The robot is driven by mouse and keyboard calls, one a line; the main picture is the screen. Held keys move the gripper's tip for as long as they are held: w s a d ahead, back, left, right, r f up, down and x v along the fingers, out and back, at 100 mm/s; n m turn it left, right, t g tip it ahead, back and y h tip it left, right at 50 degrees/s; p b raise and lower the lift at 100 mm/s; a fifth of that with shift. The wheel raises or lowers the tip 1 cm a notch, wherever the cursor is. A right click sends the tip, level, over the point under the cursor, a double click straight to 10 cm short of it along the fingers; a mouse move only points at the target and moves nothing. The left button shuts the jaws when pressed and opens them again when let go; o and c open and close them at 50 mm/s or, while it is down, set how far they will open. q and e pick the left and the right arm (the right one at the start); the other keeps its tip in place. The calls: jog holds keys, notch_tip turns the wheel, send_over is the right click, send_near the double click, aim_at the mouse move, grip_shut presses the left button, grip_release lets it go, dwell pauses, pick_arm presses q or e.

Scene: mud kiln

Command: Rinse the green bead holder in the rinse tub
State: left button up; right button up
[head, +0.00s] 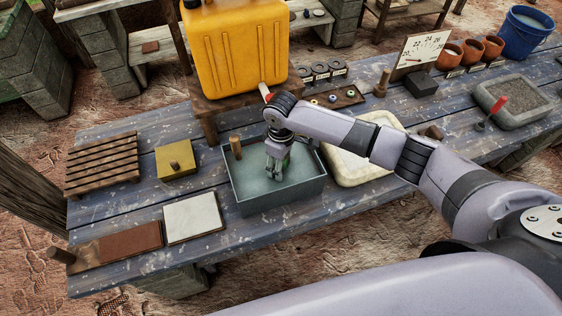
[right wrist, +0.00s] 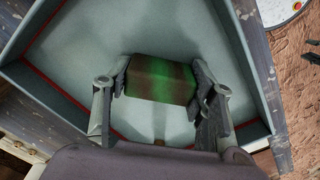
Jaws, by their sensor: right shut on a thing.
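The rinse tub (head: 282,195) is a grey-blue rectangular basin near the middle of the table, with pale water in it. It also shows in the right wrist view (right wrist: 70,60), with a red line along its inner walls. My right gripper (head: 276,172) reaches down inside the tub. In the right wrist view it is shut on the green bead holder (right wrist: 160,80), a block with green and dark brown patches. The holder is over or in the water; I cannot tell how deep. The fingers largely hide it in the head view. My left gripper is out of view.
A yellow water container (head: 238,50) stands on a wooden stand behind the tub, its tap close to my right wrist. A pale tray (head: 350,172) sits right of the tub. A slatted rack (head: 102,163), an olive block (head: 176,158) and a white tile (head: 194,217) lie left.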

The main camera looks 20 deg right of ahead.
jog(key=shift+f, duration=0.25)
dwell(0.5)
notch_tip(320, 180, up, 4)
jog(key=p, duration=0.3)
jog(key=shift+f+p, duration=0.25)
jog(key=shift+p, duration=0.15)
notch_tip(320, 180, up, 3)
jog(key=shift+f+p, duration=0.1)
jog(key=shift+p, duration=1.1)
jog(key=shift+r, duration=2.8)
jog(key=shift+s+f, duration=0.1)
